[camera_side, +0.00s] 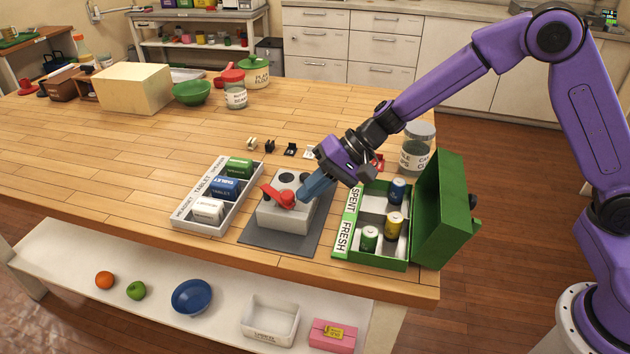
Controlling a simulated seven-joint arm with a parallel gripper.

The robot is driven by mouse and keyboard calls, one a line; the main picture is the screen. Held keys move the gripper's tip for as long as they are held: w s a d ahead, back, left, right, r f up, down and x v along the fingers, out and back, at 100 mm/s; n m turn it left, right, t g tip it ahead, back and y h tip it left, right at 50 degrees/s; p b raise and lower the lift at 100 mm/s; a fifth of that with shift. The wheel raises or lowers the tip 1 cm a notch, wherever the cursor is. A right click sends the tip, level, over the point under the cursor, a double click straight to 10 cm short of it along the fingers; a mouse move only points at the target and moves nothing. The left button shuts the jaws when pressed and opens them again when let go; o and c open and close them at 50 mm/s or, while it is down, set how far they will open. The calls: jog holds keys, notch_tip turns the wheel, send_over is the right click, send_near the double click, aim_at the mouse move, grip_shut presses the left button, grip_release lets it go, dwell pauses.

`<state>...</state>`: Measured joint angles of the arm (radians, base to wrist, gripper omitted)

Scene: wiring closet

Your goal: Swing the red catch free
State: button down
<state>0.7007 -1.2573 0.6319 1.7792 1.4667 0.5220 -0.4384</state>
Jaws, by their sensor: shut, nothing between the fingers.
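The red catch (278,195) sits on top of a pale grey box (283,219), which stands on a dark grey mat (264,240) near the front of the wooden table. Dark round spots show on the box top behind the catch. My gripper (305,194) reaches down from the upper right, its blue fingers shut and empty. The fingertips are right beside the catch's right end; I cannot tell whether they touch it. The fingers hide part of the box top.
A white tray (179,219) with several small boxes stands close on the left. An open green case (392,263) with several small cylinders stands close on the right, its lid (447,210) upright.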

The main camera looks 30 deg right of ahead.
jog(key=s+a, duration=0.1)
jog(key=a, duration=0.5)
jog(key=shift+s+a, duration=0.25)
jog(key=shift+a, duration=0.15)
jog(key=shift+w+d, duration=0.1)
jog(key=shift+w, duration=0.05)
dwell(1.2)
